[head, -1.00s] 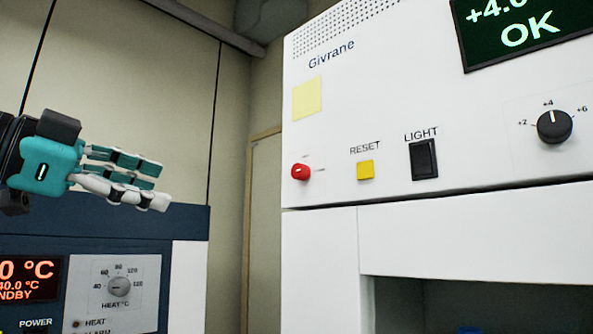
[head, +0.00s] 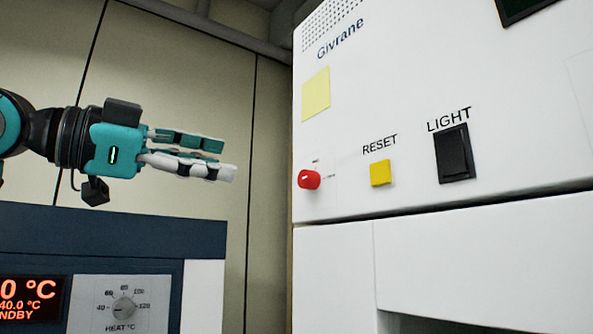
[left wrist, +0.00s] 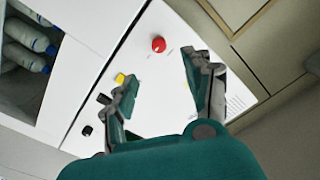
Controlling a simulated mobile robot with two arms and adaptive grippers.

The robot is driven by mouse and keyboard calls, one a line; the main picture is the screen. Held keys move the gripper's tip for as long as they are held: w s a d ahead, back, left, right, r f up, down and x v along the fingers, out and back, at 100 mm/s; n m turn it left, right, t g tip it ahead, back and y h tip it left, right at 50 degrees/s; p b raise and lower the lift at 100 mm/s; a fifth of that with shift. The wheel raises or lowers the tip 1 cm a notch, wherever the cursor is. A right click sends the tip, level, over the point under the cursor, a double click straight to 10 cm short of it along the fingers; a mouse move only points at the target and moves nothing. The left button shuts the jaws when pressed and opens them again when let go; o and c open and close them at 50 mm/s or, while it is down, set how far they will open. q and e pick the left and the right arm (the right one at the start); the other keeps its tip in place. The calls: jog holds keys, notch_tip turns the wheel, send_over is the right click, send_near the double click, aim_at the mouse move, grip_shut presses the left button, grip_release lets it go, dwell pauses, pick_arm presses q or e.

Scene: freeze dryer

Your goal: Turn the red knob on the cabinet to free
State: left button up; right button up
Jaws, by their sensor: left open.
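The red knob (head: 309,179) sticks out of the lower left of the white cabinet front (head: 420,100) in the head view. Small marks beside it are too small to read. In the left wrist view the knob (left wrist: 158,44) lies above and between the fingers, apart from them. My left gripper (head: 230,161) is open and empty, left of the knob in the head view, its fingers pointing right toward the cabinet. In the left wrist view its two fingers (left wrist: 157,80) stand spread apart. My right gripper is not in view.
Right of the knob are a yellow RESET button (head: 380,173) and a black LIGHT switch (head: 454,154). A yellow note (head: 316,94) is above the knob. A dark blue heater unit (head: 110,235) stands low at left. Bottles (left wrist: 28,42) show in an opening in the left wrist view.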

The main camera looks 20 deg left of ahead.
aim_at(302, 178)
pick_arm(q)
jog(key=p+x, duration=0.3)
jog(key=x, duration=0.9)
jog(key=shift+w+d, duration=0.1)
jog(key=shift+d, duration=0.05)
jog(key=shift+w+d, duration=0.35)
jog(key=shift+w, duration=0.15)
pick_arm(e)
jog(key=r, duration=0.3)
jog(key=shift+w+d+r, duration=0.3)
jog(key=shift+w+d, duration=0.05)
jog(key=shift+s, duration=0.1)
pick_arm(q)
jog(key=shift+c, duration=0.8)
grip_shut()
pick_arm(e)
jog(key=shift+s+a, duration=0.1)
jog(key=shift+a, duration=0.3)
